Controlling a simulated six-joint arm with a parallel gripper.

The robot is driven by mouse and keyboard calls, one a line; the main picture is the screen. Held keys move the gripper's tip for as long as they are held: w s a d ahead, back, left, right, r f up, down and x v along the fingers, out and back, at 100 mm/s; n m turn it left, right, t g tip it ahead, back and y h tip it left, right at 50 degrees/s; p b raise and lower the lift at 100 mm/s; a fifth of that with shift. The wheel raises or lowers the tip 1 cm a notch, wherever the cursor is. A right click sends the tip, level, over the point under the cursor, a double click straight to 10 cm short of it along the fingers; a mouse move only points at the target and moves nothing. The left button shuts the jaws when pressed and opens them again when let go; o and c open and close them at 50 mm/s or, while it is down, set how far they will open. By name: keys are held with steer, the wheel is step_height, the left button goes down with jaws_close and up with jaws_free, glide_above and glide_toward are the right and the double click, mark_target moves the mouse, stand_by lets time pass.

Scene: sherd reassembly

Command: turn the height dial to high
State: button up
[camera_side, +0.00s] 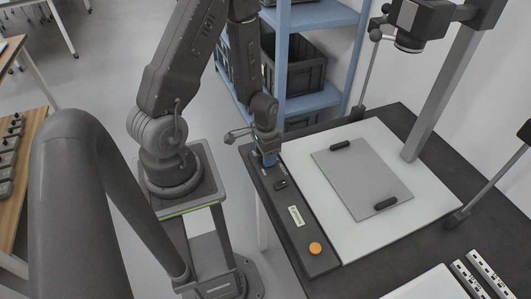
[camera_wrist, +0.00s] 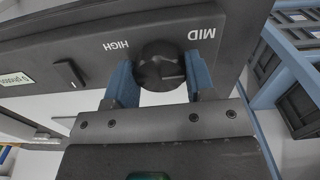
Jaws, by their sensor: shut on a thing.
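The height dial (camera_wrist: 158,66) is a round black knob on the dark control panel (camera_wrist: 215,20). In the wrist view the word HIGH (camera_wrist: 116,46) is printed to its upper left and MID (camera_wrist: 202,34) to its upper right, both upside down. A faint mark shows on the knob, but I cannot tell which word it points at. My gripper (camera_wrist: 160,82) has its blue fingers on both sides of the knob, shut on it. In the side view my gripper (camera_side: 268,159) is at the far end of the panel and hides the dial.
The panel also carries a black switch (camera_side: 280,184), a small label (camera_side: 296,215) and an orange button (camera_side: 315,248). Beside it a white board (camera_side: 300,158) holds a grey plate (camera_side: 360,178) with black bars. A camera (camera_side: 420,22) on a column (camera_side: 440,90) overhangs the board.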

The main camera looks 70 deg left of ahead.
steer(key=n, duration=1.4)
steer(key=shift+n, duration=0.4)
steer(key=n, duration=0.3)
steer(key=shift+n, duration=0.3)
steer(key=n, duration=0.3)
steer(key=shift+n, duration=0.3)
steer(key=n, duration=0.3)
steer(key=shift+n, duration=2.1)
